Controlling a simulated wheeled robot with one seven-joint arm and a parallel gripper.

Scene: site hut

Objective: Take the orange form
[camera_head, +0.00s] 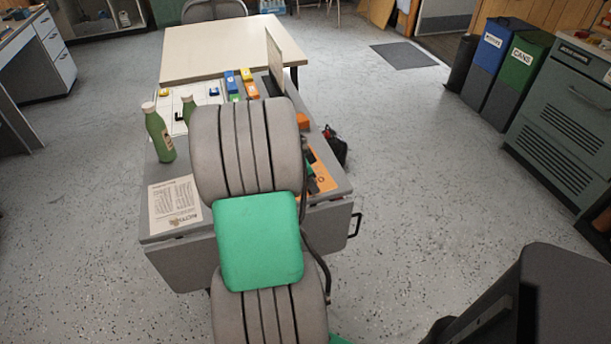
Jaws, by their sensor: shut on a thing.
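The orange form (325,178) is a flat orange sheet at the right side of the grey table, and its left part is hidden behind my arm. My gripper (313,182) shows only in part, as a dark and green end just right of my arm, against the form. It is shut on the form's edge. The fingertips are small and mostly hidden, and I cannot tell whether the sheet is lifted off the table.
A white printed sheet (175,205) lies at the table's front left. Two green bottles (159,136) stand behind it. Coloured blocks (232,82) and an upright board (286,60) are at the back. A dark object with red (335,147) is at the right edge. The floor (430,170) to the right is clear.

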